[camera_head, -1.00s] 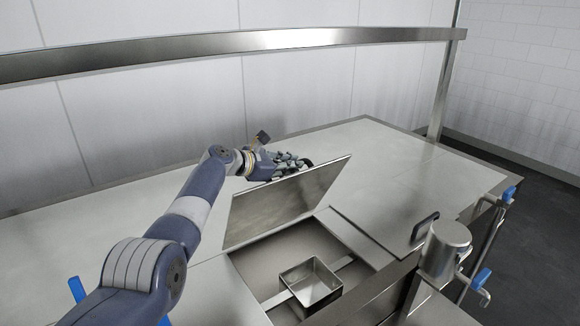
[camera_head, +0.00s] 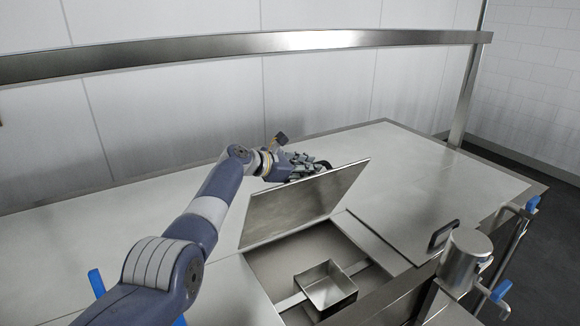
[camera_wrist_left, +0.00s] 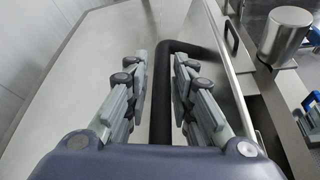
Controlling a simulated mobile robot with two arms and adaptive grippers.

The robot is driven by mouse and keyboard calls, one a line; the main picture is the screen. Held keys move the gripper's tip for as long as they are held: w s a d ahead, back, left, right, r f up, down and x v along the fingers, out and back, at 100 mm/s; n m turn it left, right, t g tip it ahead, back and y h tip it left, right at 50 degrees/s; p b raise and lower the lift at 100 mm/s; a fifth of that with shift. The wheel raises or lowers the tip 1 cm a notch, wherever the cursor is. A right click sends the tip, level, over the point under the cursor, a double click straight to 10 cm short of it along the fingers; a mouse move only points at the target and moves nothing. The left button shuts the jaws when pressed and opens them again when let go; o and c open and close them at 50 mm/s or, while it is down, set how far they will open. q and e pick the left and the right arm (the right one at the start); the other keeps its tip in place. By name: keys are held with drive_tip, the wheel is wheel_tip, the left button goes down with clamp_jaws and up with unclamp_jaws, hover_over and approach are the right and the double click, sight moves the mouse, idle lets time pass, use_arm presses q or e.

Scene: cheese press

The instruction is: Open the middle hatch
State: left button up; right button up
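The middle hatch (camera_head: 300,207) is a flat metal lid, raised and tilted above its square opening in the worktop. My left gripper (camera_head: 308,166) is behind the upper edge of the lid, partly hidden by it. In the left wrist view, the black handle bar (camera_wrist_left: 161,100) of the hatch runs between the two fingers of this gripper (camera_wrist_left: 160,85). The fingers stand apart, with small gaps visible on both sides of the bar. My right gripper is not in view.
A square metal box (camera_head: 326,285) sits inside the opening. To the right are a closed lid with a dark handle (camera_head: 443,235), a metal cylinder (camera_head: 466,262) and blue-handled valves (camera_head: 501,291). A metal rail (camera_head: 250,45) crosses above the back. The worktop behind is clear.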

use_arm(q)
drive_tip(key=v, duration=1.2)
drive_tip(key=shift+w+f, duration=0.1)
